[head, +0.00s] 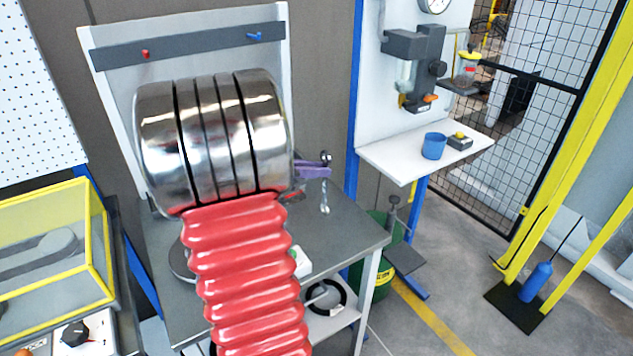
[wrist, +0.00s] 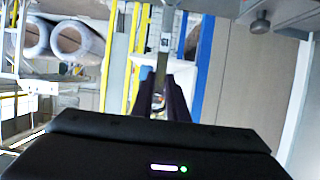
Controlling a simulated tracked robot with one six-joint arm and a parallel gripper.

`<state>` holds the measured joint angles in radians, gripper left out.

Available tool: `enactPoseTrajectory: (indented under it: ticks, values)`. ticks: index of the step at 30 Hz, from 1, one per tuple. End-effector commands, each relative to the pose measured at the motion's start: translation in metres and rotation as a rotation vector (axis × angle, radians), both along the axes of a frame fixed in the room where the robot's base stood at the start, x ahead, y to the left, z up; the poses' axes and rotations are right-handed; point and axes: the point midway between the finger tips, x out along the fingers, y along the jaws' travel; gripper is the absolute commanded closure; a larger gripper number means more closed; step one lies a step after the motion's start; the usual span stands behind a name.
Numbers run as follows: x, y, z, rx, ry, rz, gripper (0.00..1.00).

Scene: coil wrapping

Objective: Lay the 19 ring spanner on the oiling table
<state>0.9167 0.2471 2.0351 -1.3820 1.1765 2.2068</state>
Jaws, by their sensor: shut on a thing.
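My gripper (head: 327,172) shows its purple fingers to the right of my large silver and red arm, in front of the grey workbench (head: 345,235). It is shut on a slim metal spanner (head: 325,200), which hangs roughly upright, with one end above the fingers and one below. In the wrist view the purple fingers (wrist: 165,92) close around the spanner (wrist: 166,38), seen as a narrow grey strip. Its size mark cannot be read. No label tells which surface is the oiling table; a white shelf table (head: 400,165) stands to the right.
A green bin (head: 372,280) stands below. A yellow-framed case (head: 95,200) is at left. My arm hides much of the workbench.

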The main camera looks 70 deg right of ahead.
Motion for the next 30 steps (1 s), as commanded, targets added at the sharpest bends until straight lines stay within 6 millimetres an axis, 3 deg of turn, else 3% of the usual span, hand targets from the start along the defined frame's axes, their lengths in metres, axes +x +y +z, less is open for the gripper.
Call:
enactPoseTrajectory:
  ticks: [9,21,22,30]
  values:
    - [0.000,0.000,-0.034,0.002,0.003,0.002,1.00]
    - [0.000,0.000,-0.038,0.001,0.001,0.002,1.00]
    - [0.000,0.000,-0.038,0.001,0.000,0.001,0.84]
    - [0.000,0.000,-0.038,0.001,0.000,0.001,0.68]
